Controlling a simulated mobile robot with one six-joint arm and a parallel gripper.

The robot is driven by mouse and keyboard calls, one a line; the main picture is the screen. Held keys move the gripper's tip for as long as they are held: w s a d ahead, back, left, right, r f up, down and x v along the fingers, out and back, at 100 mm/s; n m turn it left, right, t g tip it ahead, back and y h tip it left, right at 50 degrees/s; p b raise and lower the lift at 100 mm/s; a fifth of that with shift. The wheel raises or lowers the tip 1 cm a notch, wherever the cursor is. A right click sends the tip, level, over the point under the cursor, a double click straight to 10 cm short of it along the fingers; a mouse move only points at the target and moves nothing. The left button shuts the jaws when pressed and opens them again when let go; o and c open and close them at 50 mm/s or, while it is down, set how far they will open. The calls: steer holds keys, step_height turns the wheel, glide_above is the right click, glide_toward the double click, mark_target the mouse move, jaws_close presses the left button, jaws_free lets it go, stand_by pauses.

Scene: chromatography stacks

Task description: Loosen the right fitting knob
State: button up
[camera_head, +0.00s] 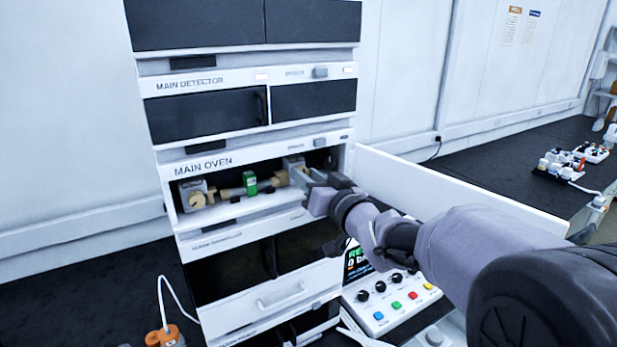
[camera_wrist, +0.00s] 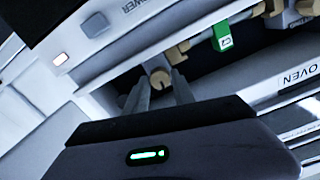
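The right fitting knob (camera_wrist: 160,79) is a small tan round knob with a dark slot, seen in the wrist view. My gripper (camera_wrist: 160,86) is open, with one finger to each side of the knob and the tips close to it. I cannot tell whether either finger touches it. In the head view my gripper (camera_head: 304,178) reaches into the right side of the open main oven (camera_head: 232,211) and hides the right knob. The left fitting knob (camera_head: 197,200) is at the other end.
The oven's white door (camera_head: 455,185) stands swung open to the right, behind my arm. The main detector (camera_head: 205,113) is directly above. A control box (camera_head: 390,302) with coloured buttons sits below my arm. An orange-capped bottle (camera_head: 163,336) stands at lower left.

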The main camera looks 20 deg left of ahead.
jaws_close()
steer(key=shift+b, duration=0.35)
steer(key=n+b, duration=1.3)
steer(key=n, duration=1)
steer(key=shift+f, duration=0.1)
stand_by(0.4)
steer(key=o, duration=0.6)
jaws_free()
